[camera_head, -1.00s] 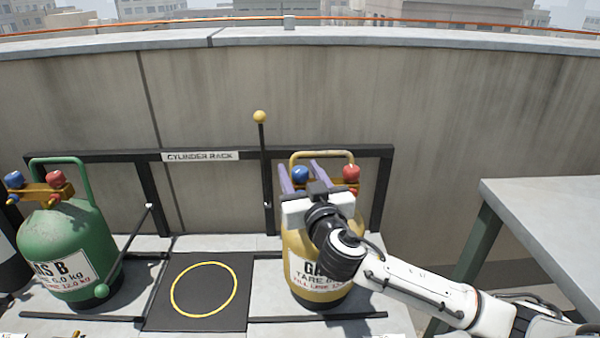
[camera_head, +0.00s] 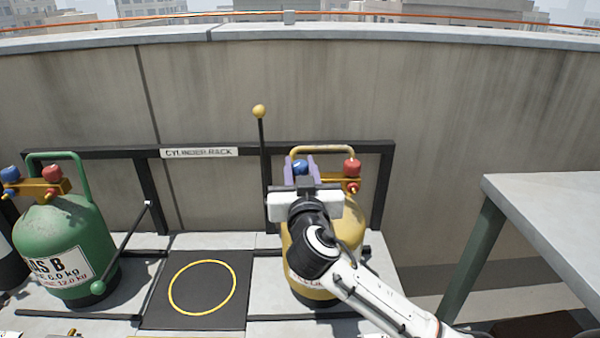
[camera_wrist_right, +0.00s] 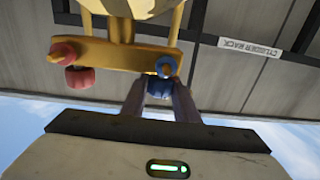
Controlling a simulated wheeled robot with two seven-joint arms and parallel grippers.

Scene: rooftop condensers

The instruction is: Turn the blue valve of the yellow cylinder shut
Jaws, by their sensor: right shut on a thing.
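The yellow cylinder (camera_head: 350,227) stands upright at the right end of the rack, with a blue valve (camera_head: 300,167) on the left of its yellow manifold and a red valve (camera_head: 352,167) on the right. My right gripper (camera_head: 300,166) reaches in from the front and is shut on the blue valve, one finger on each side of it. In the right wrist view the blue valve (camera_wrist_right: 164,68) shows between the fingertips, and the red valve (camera_wrist_right: 79,77) is to the left, clear of them. My right wrist hides much of the cylinder's front and label. My left gripper is not in view.
A green cylinder (camera_head: 65,240) with its own blue and red valves stands at the left. An empty black pad with a yellow ring (camera_head: 243,300) lies between. A rod with a yellow ball (camera_head: 259,111) rises beside the yellow cylinder. A grey table (camera_head: 560,215) is at the right.

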